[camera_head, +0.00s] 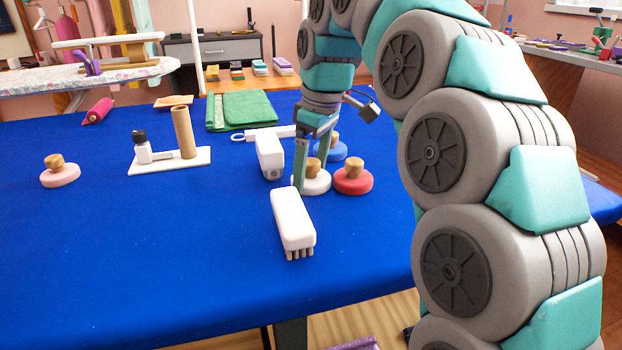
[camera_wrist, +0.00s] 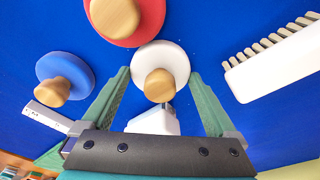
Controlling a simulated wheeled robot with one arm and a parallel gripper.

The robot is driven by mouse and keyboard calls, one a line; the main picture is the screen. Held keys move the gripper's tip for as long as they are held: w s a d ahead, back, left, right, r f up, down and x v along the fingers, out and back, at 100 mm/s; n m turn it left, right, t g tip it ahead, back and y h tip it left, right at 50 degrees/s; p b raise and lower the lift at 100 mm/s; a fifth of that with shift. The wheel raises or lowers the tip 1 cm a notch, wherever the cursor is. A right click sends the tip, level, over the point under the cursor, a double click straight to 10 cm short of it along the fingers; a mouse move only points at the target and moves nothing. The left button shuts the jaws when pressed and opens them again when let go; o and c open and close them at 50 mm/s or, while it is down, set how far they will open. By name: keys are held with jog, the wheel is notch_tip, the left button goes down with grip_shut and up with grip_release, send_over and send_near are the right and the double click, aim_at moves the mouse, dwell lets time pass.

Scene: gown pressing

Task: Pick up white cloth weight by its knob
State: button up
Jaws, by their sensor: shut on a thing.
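The white cloth weight (camera_head: 319,184) is a round white disc with a wooden knob (camera_head: 312,165), on the blue table. The fingertips are beside the disc's left and right edges, with space showing around the knob. The weight appears to rest on the cloth; I cannot make out any lift.
A red weight (camera_head: 353,182) stands close at right and a blue weight (camera_head: 331,151) just behind. A white brush (camera_head: 293,222) lies in front, a white tool (camera_head: 269,157) at left. A pink weight (camera_head: 60,176) is far left. The front left table (camera_head: 130,260) is clear.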

grip_shut()
jog(key=shift+r, duration=0.15)
